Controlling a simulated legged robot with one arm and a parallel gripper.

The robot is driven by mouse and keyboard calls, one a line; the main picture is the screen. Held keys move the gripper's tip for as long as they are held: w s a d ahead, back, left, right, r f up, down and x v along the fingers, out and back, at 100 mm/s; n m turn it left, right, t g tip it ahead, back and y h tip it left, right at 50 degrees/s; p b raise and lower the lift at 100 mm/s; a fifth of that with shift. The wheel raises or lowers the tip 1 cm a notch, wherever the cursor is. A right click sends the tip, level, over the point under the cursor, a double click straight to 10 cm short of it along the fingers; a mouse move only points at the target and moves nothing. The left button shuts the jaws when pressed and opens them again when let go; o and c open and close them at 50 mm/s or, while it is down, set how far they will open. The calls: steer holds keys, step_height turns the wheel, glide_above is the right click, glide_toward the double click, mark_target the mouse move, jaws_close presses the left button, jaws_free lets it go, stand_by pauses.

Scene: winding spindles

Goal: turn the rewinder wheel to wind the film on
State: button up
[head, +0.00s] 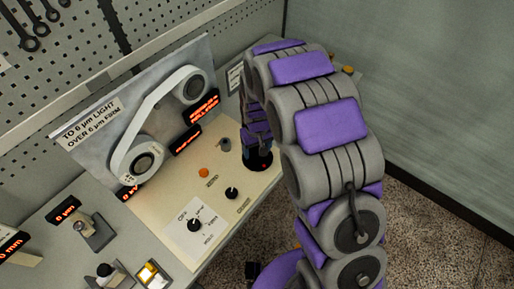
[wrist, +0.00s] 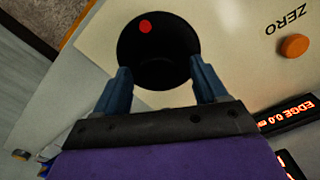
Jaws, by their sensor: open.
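A black round wheel (head: 265,164) with a red dot lies on the cream panel, below my gripper (head: 257,146) in the head view. It also shows in the wrist view (wrist: 150,38), with the red dot at its upper middle. My gripper (wrist: 159,68) is open, one blue finger at each side of the wheel's near part. I cannot tell whether the fingers touch it. A pale film band (head: 152,103) runs between an upper spindle (head: 193,88) and a lower spindle (head: 144,163) on the upright panel. My arm hides part of the bench.
An orange button (wrist: 294,46) marked ZERO sits beside the wheel. A display (wrist: 288,113) reads EDGE 0.0. Two black knobs (head: 194,225) (head: 231,193) stand on the cream panel. A grey pegboard wall (head: 170,25) stands behind.

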steer(key=shift+c, duration=0.4)
steer(key=shift+d, duration=0.1)
steer(key=c, duration=1)
steer(key=m+p, duration=0.2)
steer(key=m, duration=0.1)
steer(key=shift+r+m, duration=0.15)
steer(key=shift+m, duration=0.15)
steer(key=m+p, duration=0.2)
steer(key=m, duration=0.1)
steer(key=shift+m, duration=0.3)
steer(key=m+p, duration=0.3)
steer(key=m, duration=0.3)
steer(key=shift+m, duration=0.4)
